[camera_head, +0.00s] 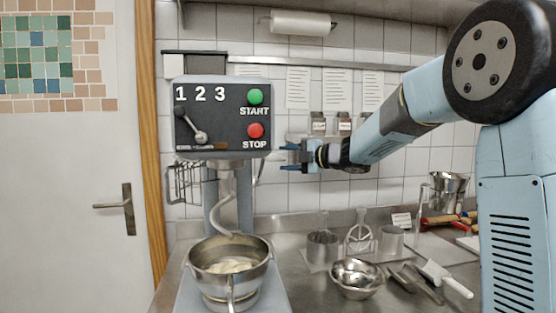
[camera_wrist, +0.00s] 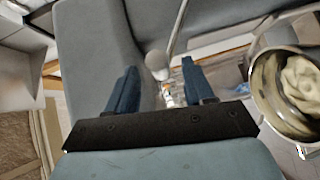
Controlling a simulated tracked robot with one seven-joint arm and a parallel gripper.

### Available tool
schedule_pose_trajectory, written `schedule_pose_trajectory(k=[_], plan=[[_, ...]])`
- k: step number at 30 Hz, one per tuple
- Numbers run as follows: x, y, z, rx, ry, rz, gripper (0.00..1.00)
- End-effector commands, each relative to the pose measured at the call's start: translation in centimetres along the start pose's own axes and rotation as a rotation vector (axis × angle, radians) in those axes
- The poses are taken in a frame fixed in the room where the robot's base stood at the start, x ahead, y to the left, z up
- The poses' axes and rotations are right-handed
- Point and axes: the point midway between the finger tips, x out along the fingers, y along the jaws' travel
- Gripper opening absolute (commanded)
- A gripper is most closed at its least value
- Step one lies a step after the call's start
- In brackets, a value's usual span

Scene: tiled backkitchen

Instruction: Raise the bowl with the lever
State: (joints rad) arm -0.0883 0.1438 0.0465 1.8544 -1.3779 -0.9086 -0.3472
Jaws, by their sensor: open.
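The mixer bowl (camera_head: 205,272) is steel, holds pale dough, and sits low under the mixer's dough hook (camera_head: 226,225). It also shows at the right of the wrist view (camera_wrist: 268,105). A lever with a thin rod and a round grey knob (camera_wrist: 156,59) shows in the wrist view against the mixer's grey body. My gripper (camera_head: 284,158) is right of the mixer head in the head view. Its two blue fingers (camera_wrist: 158,78) are open, with the knob ahead between the fingertips. I cannot tell whether they touch it. The lever is not clear in the head view.
The mixer's panel (camera_head: 222,117) has a speed selector (camera_head: 200,136) and green and red buttons. Steel bowls (camera_head: 357,278), a white-handled scraper (camera_head: 447,280) and other utensils lie on the steel counter (camera_head: 310,285) to the right. A door (camera_head: 65,190) is at left.

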Motion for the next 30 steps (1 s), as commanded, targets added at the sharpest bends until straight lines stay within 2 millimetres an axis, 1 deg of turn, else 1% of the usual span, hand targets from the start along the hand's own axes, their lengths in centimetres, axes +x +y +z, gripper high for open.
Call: schedule_pose_trajectory(k=[1, 3, 9, 13, 20, 23, 30], plan=[[0.9, -0.1, 0.0, 0.001, 0.001, -0.001, 0.52], [1.9, -0.1, -0.1, 0.001, 0.002, 0.000, 0.52], [3.6, -0.1, 0.0, 0.001, 0.000, -0.001, 0.52], [4.0, 0.0, 0.0, 0.000, 0.000, 0.000, 0.52], [4.0, 0.0, 0.0, 0.000, -0.001, 0.000, 0.52], [4.0, 0.0, 0.0, 0.001, -0.001, 0.000, 0.45], [4.0, 0.0, 0.0, 0.001, -0.001, 0.000, 0.22]])
